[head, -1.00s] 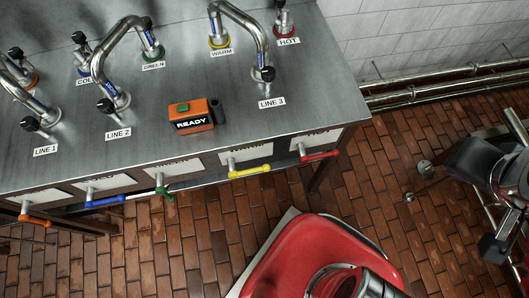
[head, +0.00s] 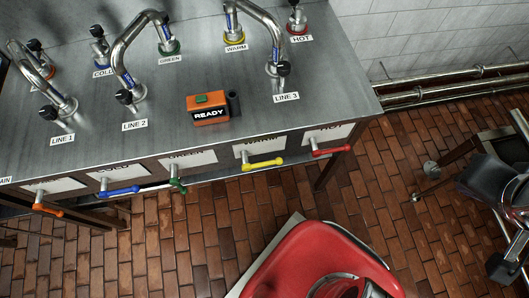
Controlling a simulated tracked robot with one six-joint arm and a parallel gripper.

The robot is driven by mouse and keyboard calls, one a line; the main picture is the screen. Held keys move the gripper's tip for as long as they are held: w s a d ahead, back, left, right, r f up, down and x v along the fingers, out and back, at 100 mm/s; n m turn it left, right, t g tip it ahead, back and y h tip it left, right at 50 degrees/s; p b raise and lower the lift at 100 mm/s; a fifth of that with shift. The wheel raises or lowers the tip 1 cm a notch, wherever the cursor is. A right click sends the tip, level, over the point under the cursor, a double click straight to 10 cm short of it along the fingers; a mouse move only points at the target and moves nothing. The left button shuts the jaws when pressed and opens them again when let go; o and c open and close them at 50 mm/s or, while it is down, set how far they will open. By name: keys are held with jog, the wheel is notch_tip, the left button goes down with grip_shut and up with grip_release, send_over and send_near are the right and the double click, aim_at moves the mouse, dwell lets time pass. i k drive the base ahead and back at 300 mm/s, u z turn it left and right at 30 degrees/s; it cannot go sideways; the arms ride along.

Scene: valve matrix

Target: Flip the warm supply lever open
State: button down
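The warm supply lever (head: 263,163) is the yellow one on the bench's front edge. Its handle lies about level, reaching right from a metal stem under a partly readable white plate. The yellow-ringed fitting marked WARM (head: 235,48) stands at the back of the bench top. Nothing touches the lever. A dark and metal assembly at the right edge appears to be part of my arm, well away from the lever. I cannot make out gripper fingers there.
Orange (head: 48,210), blue (head: 120,190), green (head: 177,185) and red (head: 331,150) levers line the same edge; green's handle looks short. An orange READY box (head: 208,110) sits on the bench (head: 185,137). Pipes (head: 440,93) run along the wall.

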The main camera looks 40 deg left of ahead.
aim_at(279, 160)
jog(key=u, duration=0.05)
jog(key=k, duration=1.75)
jog(key=u, duration=1.6)
jog(key=i, duration=1)
jog(key=u, duration=0.05)
